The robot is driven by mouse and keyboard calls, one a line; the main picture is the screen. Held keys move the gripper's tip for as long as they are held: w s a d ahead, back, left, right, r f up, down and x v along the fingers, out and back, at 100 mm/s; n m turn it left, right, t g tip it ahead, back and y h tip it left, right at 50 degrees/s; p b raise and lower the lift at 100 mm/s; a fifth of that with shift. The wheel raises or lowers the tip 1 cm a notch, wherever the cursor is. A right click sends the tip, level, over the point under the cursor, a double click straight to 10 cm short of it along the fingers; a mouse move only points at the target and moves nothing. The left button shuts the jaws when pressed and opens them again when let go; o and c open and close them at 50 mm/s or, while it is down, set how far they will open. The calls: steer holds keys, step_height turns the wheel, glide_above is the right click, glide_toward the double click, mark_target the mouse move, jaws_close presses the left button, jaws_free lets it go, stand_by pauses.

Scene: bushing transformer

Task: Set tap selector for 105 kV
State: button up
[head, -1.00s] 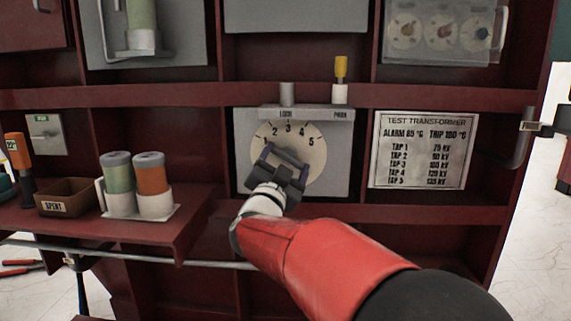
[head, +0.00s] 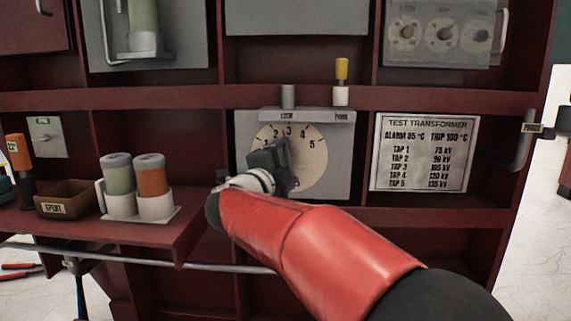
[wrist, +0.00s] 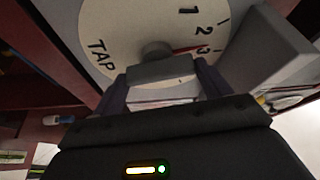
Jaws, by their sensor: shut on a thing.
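The tap selector has a round cream dial (head: 312,168) marked 1 to 5 on a grey panel. My gripper (head: 270,158) is in front of its centre and hides the knob in the head view. In the wrist view the dial (wrist: 112,35) shows "TAP", 1, 2 and 3. My gripper's two dark fingers (wrist: 162,84) are shut on the grey selector knob (wrist: 158,68). A red pointer (wrist: 186,49) from the knob reaches towards the 3. The label plate (head: 424,153) lists tap voltages; the TAP 3 line appears to read 105 kV.
A grey peg (head: 289,96) and a yellow-topped peg (head: 342,72) stand above the panel. A shelf at left holds green (head: 118,173) and orange (head: 150,175) cylinders and a brown bin (head: 66,199). Red frame bars surround the panel.

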steer(key=shift+m+g, duration=0.5)
steer(key=shift+m, duration=0.5)
steer(key=o, duration=1)
steer(key=v, duration=0.8)
steer(key=shift+d, duration=0.1)
